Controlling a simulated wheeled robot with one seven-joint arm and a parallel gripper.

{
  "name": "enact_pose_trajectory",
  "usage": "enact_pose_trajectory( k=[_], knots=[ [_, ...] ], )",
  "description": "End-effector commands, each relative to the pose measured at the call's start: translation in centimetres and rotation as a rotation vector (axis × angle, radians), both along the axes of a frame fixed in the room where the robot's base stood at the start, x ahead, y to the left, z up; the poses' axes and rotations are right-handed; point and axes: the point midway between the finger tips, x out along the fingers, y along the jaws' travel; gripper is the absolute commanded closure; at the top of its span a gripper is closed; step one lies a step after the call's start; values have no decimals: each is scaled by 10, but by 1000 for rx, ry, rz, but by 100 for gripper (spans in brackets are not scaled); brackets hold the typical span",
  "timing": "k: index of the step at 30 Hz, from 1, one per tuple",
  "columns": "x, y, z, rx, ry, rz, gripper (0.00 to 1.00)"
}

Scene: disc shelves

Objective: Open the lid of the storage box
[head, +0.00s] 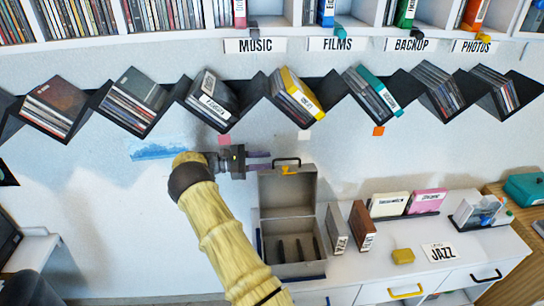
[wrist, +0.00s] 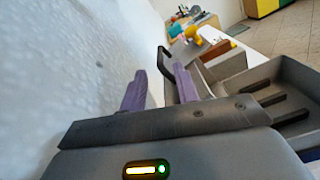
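The grey storage box (head: 262,240) stands on the white cabinet, its inside with dark upright dividers in plain view. Its lid (head: 288,192) stands raised at the back, roughly upright, with a black handle (head: 286,161) and a yellow latch (head: 290,171) at the top. My gripper (head: 262,161) is at the upper left of the lid, near the handle. In the wrist view the purple fingers (wrist: 160,88) are spread with nothing clearly between them. The handle also shows just beyond them (wrist: 163,62), and the open box interior (wrist: 270,100) lies at right. Contact with the lid is unclear.
Two upright cases (head: 350,228) stand close right of the box. A yellow block (head: 403,256) and a JAZZ label (head: 440,251) lie farther right on the white cabinet. A black zigzag shelf (head: 245,110) of discs runs along the wall above my gripper.

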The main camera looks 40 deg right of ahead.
Motion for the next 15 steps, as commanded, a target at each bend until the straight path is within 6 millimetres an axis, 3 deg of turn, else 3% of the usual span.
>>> enact_pose_trajectory(
  k=[6, 15],
  knots=[
    [-14, -23, 1, 0, 0, -1, 69],
    [-18, -29, 0, 0, -1, -4, 69]
  ],
)
